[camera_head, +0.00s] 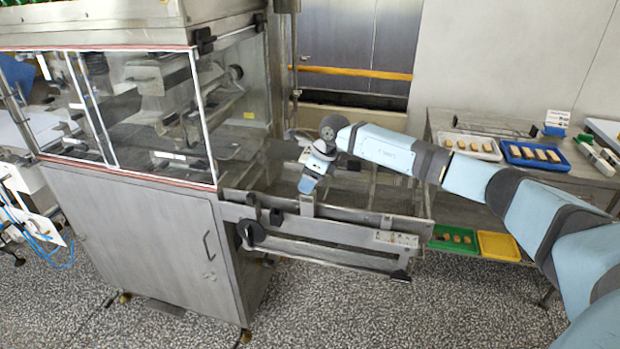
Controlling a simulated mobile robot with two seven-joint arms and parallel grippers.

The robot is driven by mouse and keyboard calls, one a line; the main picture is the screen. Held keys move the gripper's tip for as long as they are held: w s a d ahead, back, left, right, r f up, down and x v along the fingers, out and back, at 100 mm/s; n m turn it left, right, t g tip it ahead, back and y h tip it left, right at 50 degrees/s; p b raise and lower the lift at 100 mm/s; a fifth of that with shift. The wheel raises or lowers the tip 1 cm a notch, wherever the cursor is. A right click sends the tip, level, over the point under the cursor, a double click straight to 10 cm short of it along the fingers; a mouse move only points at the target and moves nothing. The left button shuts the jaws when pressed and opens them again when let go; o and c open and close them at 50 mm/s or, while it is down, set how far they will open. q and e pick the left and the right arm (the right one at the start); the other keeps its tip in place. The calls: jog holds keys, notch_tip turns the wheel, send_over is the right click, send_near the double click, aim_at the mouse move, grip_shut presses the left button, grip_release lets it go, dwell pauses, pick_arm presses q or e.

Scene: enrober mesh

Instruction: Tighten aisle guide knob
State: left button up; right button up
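My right arm comes in from the right and reaches over the conveyor at the machine's outfeed. My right gripper (308,186) points down at the near guide rail (345,213) of this conveyor. Its fingers are too small and partly hidden, so I cannot tell if they are open or shut, or if they touch anything. A black round knob (250,233) sits on the conveyor's near side, left of the gripper. A smaller dark knob (276,217) is beside it. I cannot tell which is the aisle guide knob. My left gripper is not in view.
The glass-sided enrober (140,200) stands left of the conveyor. At the right, a steel table (440,125) holds a white tray (470,135) and a blue tray (534,143) of bars. Green (450,248) and yellow (498,236) trays sit lower. The speckled floor in front is clear.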

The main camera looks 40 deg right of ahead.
jog(key=shift+c, duration=1.1)
jog(key=shift+m, duration=0.3)
jog(key=m+t+h, duration=0.1)
jog(key=m, duration=0.2)
jog(key=shift+a+m, duration=0.1)
jog(key=shift+m, duration=0.2)
jog(key=m+h+b, duration=0.1)
jog(key=m, duration=0.1)
jog(key=m+h+b, duration=0.1)
jog(key=m, duration=0.2)
jog(key=shift+a+h, duration=0.1)
jog(key=shift+h, duration=0.2)
jog(key=m+h+b, duration=0.1)
jog(key=m, duration=0.2)
jog(key=m+h+b, duration=0.1)
jog(key=m, duration=0.1)
jog(key=shift+a+m+g, duration=0.1)
jog(key=shift+m+g, duration=0.2)
jog(key=shift+m, duration=0.1)
jog(key=shift+r+m+g+h+b, duration=0.1)
jog(key=shift+m+g+h+b, duration=0.35)
jog(key=shift+m, duration=1.05)
